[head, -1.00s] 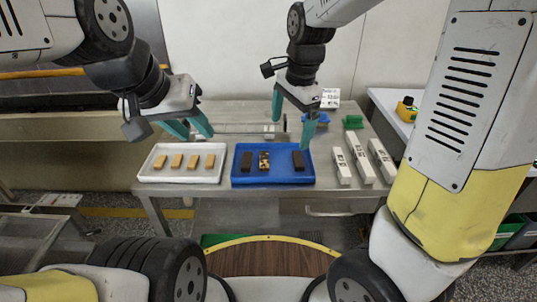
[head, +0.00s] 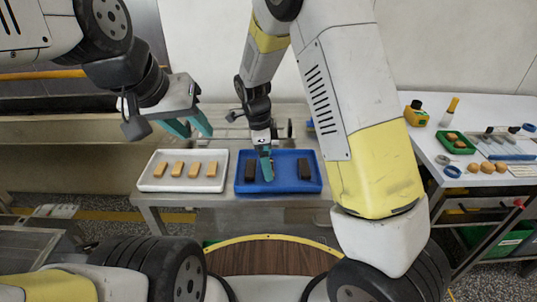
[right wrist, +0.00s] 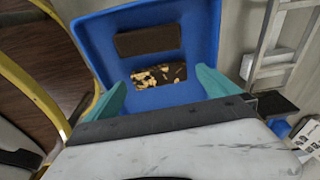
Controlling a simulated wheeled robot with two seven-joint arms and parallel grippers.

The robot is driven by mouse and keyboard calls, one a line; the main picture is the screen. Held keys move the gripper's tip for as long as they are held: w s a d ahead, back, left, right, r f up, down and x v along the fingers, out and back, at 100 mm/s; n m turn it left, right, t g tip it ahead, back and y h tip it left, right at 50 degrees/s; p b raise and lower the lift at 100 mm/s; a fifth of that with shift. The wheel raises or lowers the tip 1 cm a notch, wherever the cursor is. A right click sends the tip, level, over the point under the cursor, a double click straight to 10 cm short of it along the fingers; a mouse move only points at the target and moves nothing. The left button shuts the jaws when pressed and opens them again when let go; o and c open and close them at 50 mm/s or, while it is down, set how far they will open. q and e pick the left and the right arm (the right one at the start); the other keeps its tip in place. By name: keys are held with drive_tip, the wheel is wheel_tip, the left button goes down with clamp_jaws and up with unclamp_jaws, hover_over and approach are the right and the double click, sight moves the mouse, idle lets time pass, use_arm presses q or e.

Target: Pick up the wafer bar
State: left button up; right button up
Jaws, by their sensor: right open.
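Several tan bars (head: 186,170) lie in a row in the white tray (head: 142,183). In the blue tray (head: 276,188) are two dark bars (head: 304,169) (head: 250,170) and a dark bar with pale nut pieces. I cannot tell by name which bar is the wafer bar. My right gripper (head: 266,170) is low over the blue tray and hides the nut-topped bar in the head view. In the right wrist view its open fingers (right wrist: 163,88) stand either side of the nut-topped bar (right wrist: 160,75), apart from it. My left gripper (head: 190,127) is open and empty above the white tray.
A dark bar (right wrist: 148,40) lies close beside the nut-topped one. A white side table (head: 490,185) at the right holds a green tray (head: 455,142), a yellow item (head: 416,114) and small round things. My right arm hides the bench's right part.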

drive_tip(key=shift+d+f, duration=0.1)
drive_tip(key=shift+f, duration=0.6)
drive_tip(key=c, duration=1)
